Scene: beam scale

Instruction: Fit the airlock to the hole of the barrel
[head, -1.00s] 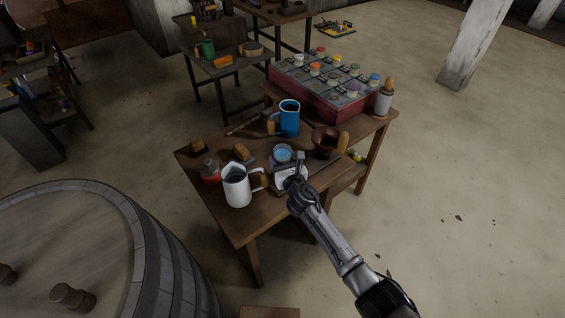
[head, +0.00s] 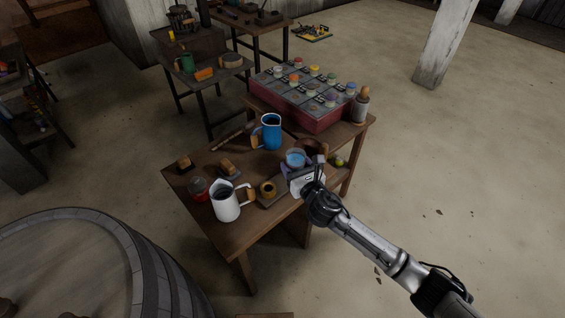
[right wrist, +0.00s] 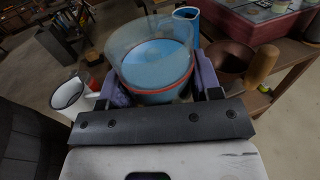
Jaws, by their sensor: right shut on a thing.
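The airlock appears to be the clear round vessel with a blue inside (head: 295,156). In the right wrist view the airlock (right wrist: 152,62) sits between the two purple-grey finger pads. My right gripper (head: 303,174) is shut on it, above the right part of the wooden table. The barrel (head: 75,255) stands at lower left, well apart from the gripper. Its pale round top shows in part, and I cannot make out the hole. Its side also shows at the left of the right wrist view (right wrist: 30,145). My left gripper is not in view.
On the table (head: 238,232) stand a white jug (head: 226,205), a blue jug (head: 270,132), a red jar (head: 198,189) and a small stand with a yellowish ring (head: 267,188). A brown bowl (right wrist: 228,58) is right of the airlock. A red crate (head: 315,115) stands behind.

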